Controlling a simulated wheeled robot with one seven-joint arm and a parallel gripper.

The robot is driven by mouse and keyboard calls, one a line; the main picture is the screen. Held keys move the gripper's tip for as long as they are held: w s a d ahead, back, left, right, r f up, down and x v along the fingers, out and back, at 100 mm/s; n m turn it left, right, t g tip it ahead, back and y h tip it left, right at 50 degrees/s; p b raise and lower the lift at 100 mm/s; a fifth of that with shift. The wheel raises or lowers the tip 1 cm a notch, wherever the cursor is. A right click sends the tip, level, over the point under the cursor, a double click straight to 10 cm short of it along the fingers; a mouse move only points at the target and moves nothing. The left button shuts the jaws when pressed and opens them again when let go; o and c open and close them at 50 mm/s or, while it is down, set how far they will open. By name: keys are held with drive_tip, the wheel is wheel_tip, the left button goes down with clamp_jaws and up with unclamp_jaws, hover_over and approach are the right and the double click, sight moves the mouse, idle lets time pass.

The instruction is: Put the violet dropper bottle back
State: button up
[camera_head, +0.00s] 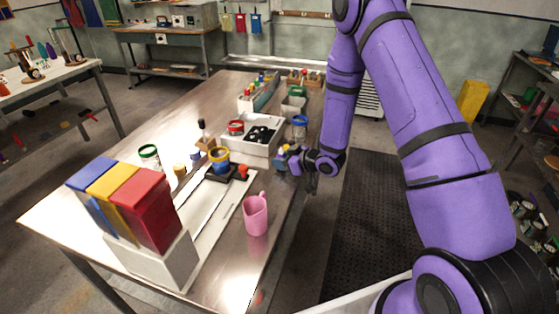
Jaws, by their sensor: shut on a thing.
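My gripper (283,161) is low over the right edge of the metal table (232,262), beside a white tray and pointing left. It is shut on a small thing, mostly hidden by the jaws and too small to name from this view. I cannot make out the violet dropper bottle for certain. A rack (262,97) of small bottles with coloured caps stands farther back on the table. A wooden holder (313,82) with small items stands behind it to the right.
A pink jug (255,216) stands nearer, by the table edge. Red, yellow and blue boxes (145,208) stand at the front left. Dark matting (372,235) covers the floor at right.

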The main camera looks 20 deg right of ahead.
drive_tip(key=shift+f, duration=0.15)
drive_tip(key=o, duration=0.9)
drive_tip(key=shift+o, duration=0.2)
drive_tip(key=shift+r, duration=0.25)
drive_tip(key=v, duration=1.2)
drive_tip(key=d+r+m+h, duration=0.15)
drive_tip(key=r+h, duration=0.25)
drive_tip(key=r, duration=0.5)
drive_tip(key=d+r+m+h, duration=0.1)
drive_tip(key=d+r+h, duration=0.25)
drive_tip(key=r, duration=0.55)
drive_tip(key=s+a+r+m+g+h, duration=0.1)
drive_tip(key=s+r+m+g+h, duration=0.2)
drive_tip(key=s+r, duration=0.9)
drive_tip(key=s+a+r+m+g+y, duration=0.1)
drive_tip(key=s+a, duration=0.1)
drive_tip(key=s, duration=0.6)
drive_tip(key=s+a+r+m+g, duration=0.1)
drive_tip(key=s+a+r, duration=0.1)
drive_tip(key=s, duration=0.7)
drive_tip(key=shift+a+r+m+y, duration=0.2)
drive_tip(key=shift+m+y, duration=0.15)
